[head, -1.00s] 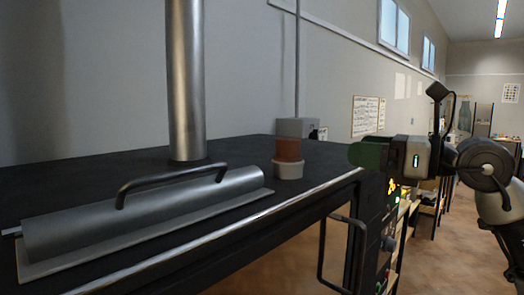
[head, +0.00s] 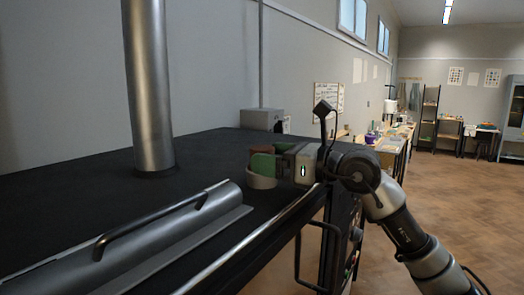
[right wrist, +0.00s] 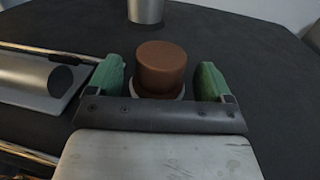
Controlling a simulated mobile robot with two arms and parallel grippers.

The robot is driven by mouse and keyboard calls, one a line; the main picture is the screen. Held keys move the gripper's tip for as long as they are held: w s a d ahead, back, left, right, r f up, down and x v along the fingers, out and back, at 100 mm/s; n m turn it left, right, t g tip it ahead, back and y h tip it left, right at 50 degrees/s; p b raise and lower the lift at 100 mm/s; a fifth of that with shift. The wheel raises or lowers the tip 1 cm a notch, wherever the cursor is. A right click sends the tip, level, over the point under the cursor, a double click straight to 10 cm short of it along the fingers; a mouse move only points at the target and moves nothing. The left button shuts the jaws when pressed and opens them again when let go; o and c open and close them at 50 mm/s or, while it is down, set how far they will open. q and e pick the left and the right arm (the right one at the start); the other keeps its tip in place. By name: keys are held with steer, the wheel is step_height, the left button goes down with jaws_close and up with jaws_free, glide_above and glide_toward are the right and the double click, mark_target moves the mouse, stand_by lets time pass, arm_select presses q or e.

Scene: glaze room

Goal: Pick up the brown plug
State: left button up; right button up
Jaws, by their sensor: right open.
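The brown plug (right wrist: 161,66) stands upright in a pale round holder (head: 261,182) on the dark top of the kiln-like unit. In the head view only a sliver of the plug (head: 261,150) shows behind a green fingertip. My right gripper (head: 272,158) is open, with its green fingers at the plug. In the right wrist view the fingers of the gripper (right wrist: 160,80) are spread to either side of the plug, with gaps on both sides. My left gripper is not in view.
A metal half-round cover with a black handle (head: 150,228) lies left of the plug. A vertical metal pipe (head: 150,90) rises behind it. A grey box (head: 262,119) stands at the back. A metal rail (head: 262,236) runs along the front edge.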

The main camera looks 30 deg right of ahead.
steer(key=shift+x, duration=1.05)
steer(key=shift+s, duration=0.1)
steer(key=c, duration=0.9)
steer(key=shift+r, duration=0.1)
